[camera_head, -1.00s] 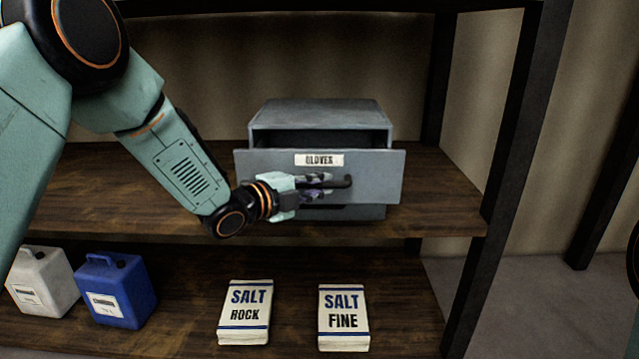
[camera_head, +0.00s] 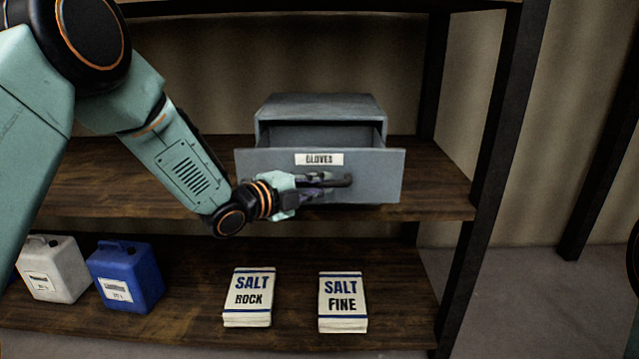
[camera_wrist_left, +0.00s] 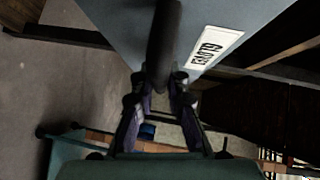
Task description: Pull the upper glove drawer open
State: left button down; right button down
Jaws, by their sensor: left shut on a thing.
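The upper glove drawer (camera_head: 375,175) belongs to a grey cabinet (camera_head: 320,103) on the upper shelf. Its front stands well out from the cabinet, and its hollow shows behind the front. A white label reading GLOVES (camera_head: 319,159) is on the front. My left gripper (camera_head: 322,186) is at the dark bar handle (camera_head: 345,181), shut on it. In the left wrist view the handle (camera_wrist_left: 164,45) runs down between the two fingers (camera_wrist_left: 160,88), with the drawer front behind it. The lower part of the cabinet is mostly hidden behind the drawer. My right gripper is not in view.
The lower shelf holds a white jug (camera_head: 52,268), a blue jug (camera_head: 126,277), a rock salt pack (camera_head: 249,297) and a fine salt pack (camera_head: 342,302). A dark shelf post (camera_head: 487,170) stands to the right. The upper shelf (camera_head: 435,190) is bare right of the cabinet.

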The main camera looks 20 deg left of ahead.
pick_arm(q)
jog(key=shift+w+a, duration=0.1)
jog(key=shift+w, duration=0.15)
jog(key=c, duration=1.4)
grip_release()
jog(key=shift+s, duration=0.1)
jog(key=shift+c, duration=0.2)
jog(key=shift+o, duration=0.5)
jog(key=v, duration=1.1)
jog(key=shift+s+a, duration=0.2)
jog(key=shift+s, duration=0.2)
